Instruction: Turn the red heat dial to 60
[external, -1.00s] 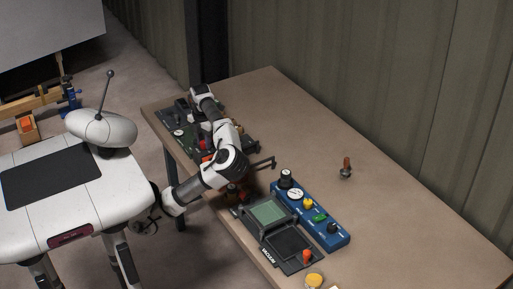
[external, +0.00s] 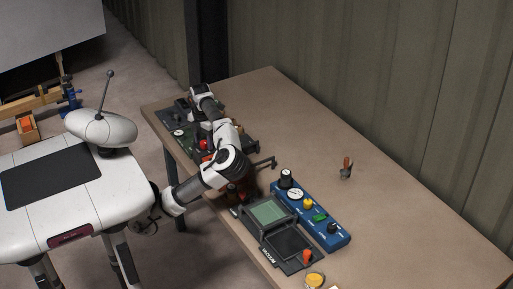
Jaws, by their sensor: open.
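A red round knob (external: 205,144) sits on the dark panel (external: 180,133) at the far left end of the table. It looks like the heat dial, but its scale and pointer are too small to read. My arm reaches over the table beside it and partly covers the panel. My gripper (external: 196,98) is at the arm's far end, above the back part of this panel and apart from the red knob. It is small in the picture, with open jaws, and I see nothing held in it.
A blue box (external: 340,240) with black, yellow and green controls stands nearer on the table. Beside it is a dark unit with a green screen (external: 268,211) and an orange knob (external: 307,257). A small orange-handled item (external: 347,163) stands near the wall; the table's right side is clear.

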